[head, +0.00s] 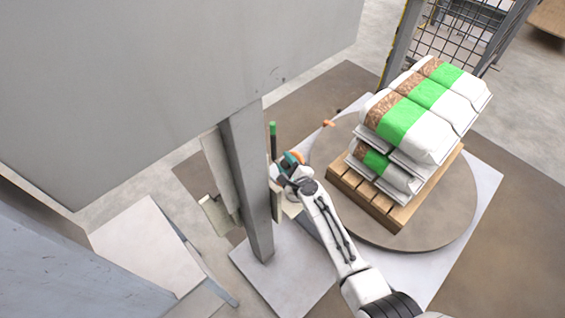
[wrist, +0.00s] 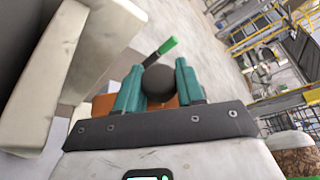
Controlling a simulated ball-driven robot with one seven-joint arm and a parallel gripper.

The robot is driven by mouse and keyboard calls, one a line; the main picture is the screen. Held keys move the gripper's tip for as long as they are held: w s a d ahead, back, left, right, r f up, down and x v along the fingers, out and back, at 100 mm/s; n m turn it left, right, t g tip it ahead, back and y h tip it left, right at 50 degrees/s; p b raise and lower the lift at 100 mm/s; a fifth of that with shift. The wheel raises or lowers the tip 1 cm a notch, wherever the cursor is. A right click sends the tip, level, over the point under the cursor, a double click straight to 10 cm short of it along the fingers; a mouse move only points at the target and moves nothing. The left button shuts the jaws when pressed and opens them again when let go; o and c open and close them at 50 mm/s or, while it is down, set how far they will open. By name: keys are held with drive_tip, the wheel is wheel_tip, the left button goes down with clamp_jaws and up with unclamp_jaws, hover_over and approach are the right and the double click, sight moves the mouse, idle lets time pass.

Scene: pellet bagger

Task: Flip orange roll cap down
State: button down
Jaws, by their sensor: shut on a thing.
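My gripper (wrist: 160,88) has its two teal fingers shut around a dark round knob (wrist: 160,80). An orange part (wrist: 104,106), seemingly the orange roll cap, shows behind and below the fingers in the wrist view, partly hidden by them. In the head view my gripper (head: 290,163) is beside the grey post, with the orange roll cap (head: 295,156) at its fingers. How the knob joins the cap is hidden, and the cap's tilt cannot be told.
A dark rod with a green tip (head: 272,130) stands just beyond my gripper. The grey post (head: 248,180) is close on the left. A smaller orange piece (head: 328,123) is farther back. Stacked bags (head: 420,105) on a wooden pallet (head: 385,200) stand at right.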

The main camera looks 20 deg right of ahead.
drive_tip(key=shift+w+d+f+m+g+y+p, duration=0.15)
drive_tip(key=shift+d+m, duration=0.2)
drive_tip(key=shift+d, duration=0.1)
drive_tip(key=shift+w+d+f+m+g+y+p, duration=0.1)
drive_tip(key=shift+d+m+g+y+p, duration=0.05)
drive_tip(key=shift+d+m, duration=0.25)
drive_tip(key=shift+w+d+f+m+g+y, duration=0.2)
drive_tip(key=shift+d+f+m+y, duration=0.1)
drive_tip(key=shift+d+f+m, duration=0.15)
drive_tip(key=shift+w+d+f+m+g+y, duration=0.1)
drive_tip(key=shift+d+f+m+g+y, duration=0.15)
drive_tip(key=shift+d+f+m, duration=0.2)
drive_tip(key=shift+w+d+f+m+g+y+b, duration=0.15)
drive_tip(key=shift+d+f+m+y+b, duration=0.25)
drive_tip(key=shift+f+m, duration=0.2)
drive_tip(key=shift+w+d+f+m+g+y+b, duration=0.1)
drive_tip(key=shift+d+f+m+y+b, duration=0.2)
drive_tip(key=shift+f+m+b, duration=0.2)
drive_tip(key=shift+w+d+f+m+y+b, duration=0.1)
drive_tip(key=shift+d+f+m+y+b, duration=0.15)
drive_tip(key=shift+f+m+b, duration=0.2)
drive_tip(key=shift+d+f+m+y+b, duration=0.15)
drive_tip(key=shift+f+m+y+b, duration=0.15)
drive_tip(key=shift+f+m+b, duration=0.1)
drive_tip(key=c, duration=0.7)
unclamp_jaws()
drive_tip(key=shift+c, duration=0.2)
drive_tip(key=shift+r, duration=0.1)
